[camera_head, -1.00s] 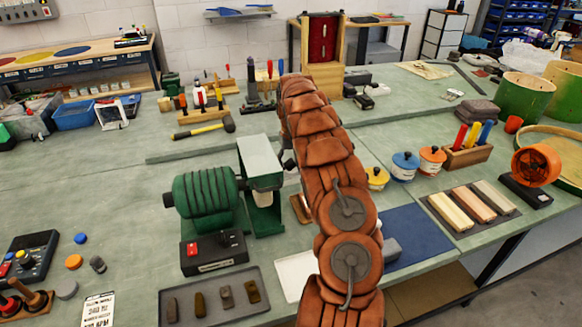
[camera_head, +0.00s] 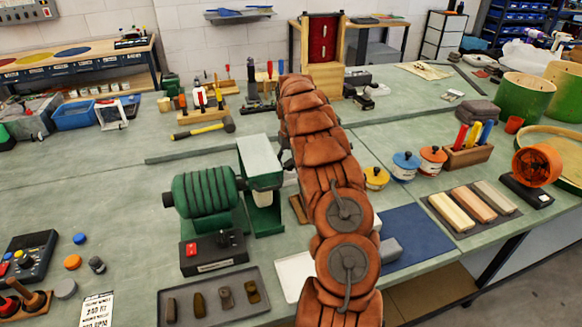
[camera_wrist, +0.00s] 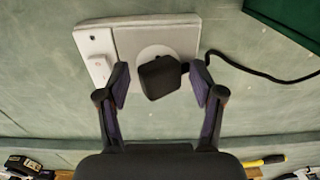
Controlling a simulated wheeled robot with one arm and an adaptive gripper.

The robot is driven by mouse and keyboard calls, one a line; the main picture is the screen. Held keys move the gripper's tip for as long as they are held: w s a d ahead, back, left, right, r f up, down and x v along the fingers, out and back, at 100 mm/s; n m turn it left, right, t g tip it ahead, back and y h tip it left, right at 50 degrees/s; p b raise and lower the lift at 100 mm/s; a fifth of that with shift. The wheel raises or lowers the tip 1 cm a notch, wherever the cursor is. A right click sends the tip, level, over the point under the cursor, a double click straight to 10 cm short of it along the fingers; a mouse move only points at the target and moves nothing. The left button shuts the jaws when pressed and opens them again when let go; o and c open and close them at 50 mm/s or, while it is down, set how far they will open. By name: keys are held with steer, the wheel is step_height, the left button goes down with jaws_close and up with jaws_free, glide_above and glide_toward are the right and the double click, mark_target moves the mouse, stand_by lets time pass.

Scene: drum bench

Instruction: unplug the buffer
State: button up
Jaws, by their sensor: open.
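The buffer (camera_head: 205,193) is a green motor on the bench in the head view. In the wrist view a black plug (camera_wrist: 162,78) sits at a pale socket plate (camera_wrist: 140,35). A black cord (camera_wrist: 262,74) runs right from the plug. My gripper (camera_wrist: 160,74) is open, with one finger on each side of the plug. The right finger is close to the plug and the cord; I cannot tell whether it touches. A gap shows on the left. In the head view my arm hides the plug, socket and gripper.
A white rocker switch (camera_wrist: 99,68) is beside the socket, left of my left finger. A green part (camera_wrist: 290,18) is at the upper right of the wrist view. A yellow-handled hammer (camera_head: 203,129) and a tray of small blocks (camera_head: 262,303) lie on the bench.

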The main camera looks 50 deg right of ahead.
mark_target(290, 162)
stand_by(0.5)
jaws_close()
stand_by(0.4)
steer(key=shift+r, duration=0.1)
steer(key=shift+r, duration=2.9)
steer(key=shift+o, duration=0.9)
jaws_free()
